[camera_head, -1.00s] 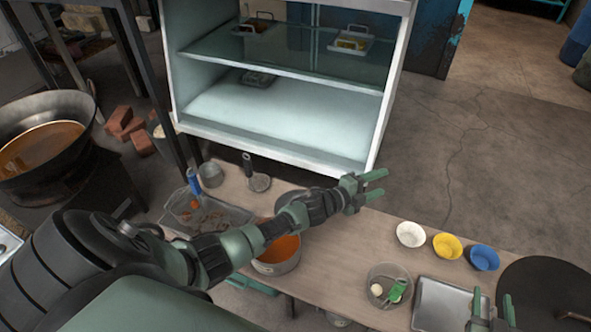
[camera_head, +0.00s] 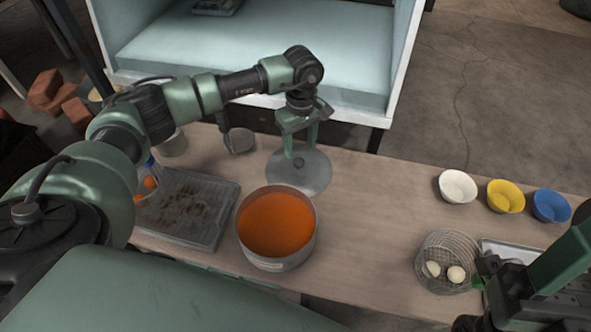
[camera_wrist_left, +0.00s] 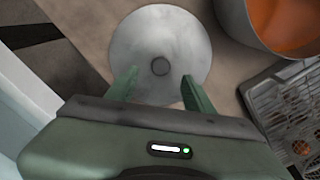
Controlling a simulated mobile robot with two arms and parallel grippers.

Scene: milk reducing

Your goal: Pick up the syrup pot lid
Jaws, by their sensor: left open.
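The syrup pot lid (camera_head: 312,178) is a round grey metal disc with a small dark knob, lying on the table behind the pot. My left gripper (camera_head: 300,149) points down over the lid, open, with a finger on each side of the knob as seen from the head. In the left wrist view the lid (camera_wrist_left: 183,45) and its knob (camera_wrist_left: 160,66) lie just beyond the open fingertips (camera_wrist_left: 158,75). Nothing is between the fingers. The syrup pot (camera_head: 277,258) is uncovered and full of orange syrup. My right gripper (camera_head: 490,290) is partly visible at the lower right.
A grey tray (camera_head: 226,212) with brown pieces lies left of the pot. White (camera_head: 457,187), yellow (camera_head: 505,196) and blue (camera_head: 551,206) bowls and a wire basket (camera_head: 432,246) with pale balls stand at right.

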